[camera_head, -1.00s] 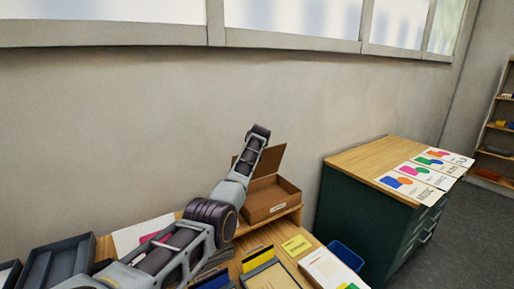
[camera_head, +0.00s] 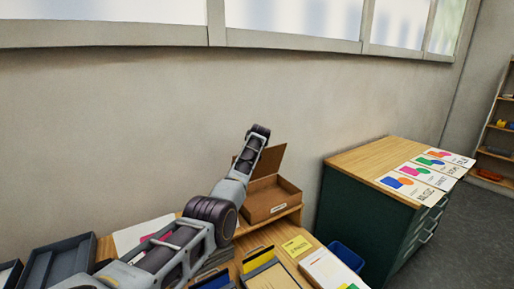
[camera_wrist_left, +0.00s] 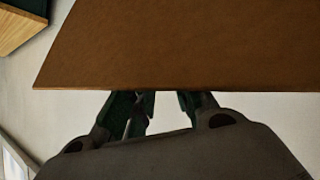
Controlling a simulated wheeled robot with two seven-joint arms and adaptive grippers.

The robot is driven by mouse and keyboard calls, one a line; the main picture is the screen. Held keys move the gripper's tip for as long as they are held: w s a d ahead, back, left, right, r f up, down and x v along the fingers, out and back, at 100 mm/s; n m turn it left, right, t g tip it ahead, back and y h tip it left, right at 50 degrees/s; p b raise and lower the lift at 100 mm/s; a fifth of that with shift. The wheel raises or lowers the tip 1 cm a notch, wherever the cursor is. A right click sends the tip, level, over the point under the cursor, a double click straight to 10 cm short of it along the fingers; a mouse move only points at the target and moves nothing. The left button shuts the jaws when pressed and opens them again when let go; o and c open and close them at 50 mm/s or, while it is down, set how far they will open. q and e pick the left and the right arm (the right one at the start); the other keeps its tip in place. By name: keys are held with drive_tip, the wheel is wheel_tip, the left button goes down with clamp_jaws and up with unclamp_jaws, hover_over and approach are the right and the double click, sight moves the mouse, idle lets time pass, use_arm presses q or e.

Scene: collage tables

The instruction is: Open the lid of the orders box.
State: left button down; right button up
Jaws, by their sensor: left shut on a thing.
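The orders box is a brown cardboard box (camera_head: 268,206) with a pale label on its front, standing on a raised wooden shelf. Its lid (camera_head: 271,160) stands up at the back, open, and the box's inside shows. My left arm reaches up in front of the box's left side. In the left wrist view the lid is a broad brown panel (camera_wrist_left: 180,45), and my left gripper (camera_wrist_left: 160,98) is at its edge, shut on it. The fingertips are partly hidden by the lid. In the head view the fingers cannot be made out. My right gripper is not in view.
The wooden table holds a grey tray (camera_head: 58,265), a yellow card (camera_head: 296,245) and other trays and papers. A blue bin (camera_head: 346,256) stands beside a green cabinet (camera_head: 362,205) with printed sheets on top. The wall is close behind the box.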

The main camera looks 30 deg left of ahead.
use_arm(q)
drive_tip(key=shift+s+a+f+g, duration=0.15)
drive_tip(key=shift+f, duration=0.35)
drive_tip(key=shift+s+a+f+g, duration=0.1)
drive_tip(key=shift+f+g, duration=0.05)
drive_tip(key=shift+f, duration=0.35)
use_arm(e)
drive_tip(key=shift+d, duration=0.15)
use_arm(q)
drive_tip(key=c, duration=1.3)
unclamp_jaws()
drive_tip(key=shift+w+a+f, duration=0.1)
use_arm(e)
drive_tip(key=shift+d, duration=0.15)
use_arm(q)
drive_tip(key=shift+r, duration=0.25)
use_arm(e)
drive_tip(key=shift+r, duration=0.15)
